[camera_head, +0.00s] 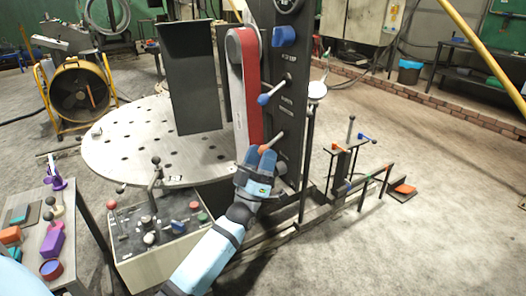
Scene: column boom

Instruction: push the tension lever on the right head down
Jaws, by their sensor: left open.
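A dark upright column (285,110) carries a red belt unit (249,85) on its left side. On the column's face is a lever with a blue grip (263,99), its rod slanting up to the right. Below it is a lever with an orange grip (266,148), slanted the same way. I cannot tell which lever is the tension lever of the right head. My left gripper (260,157) is open, its blue fingers pointing up right at the orange grip; the fingertips partly hide it, and contact cannot be told. My right gripper is not in view.
A round perforated table (120,150) stands left of the column, with a control box (165,243) in front. A side table (32,240) with coloured parts is at far left. A low frame with small levers (345,165) stands right. The floor at far right is clear.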

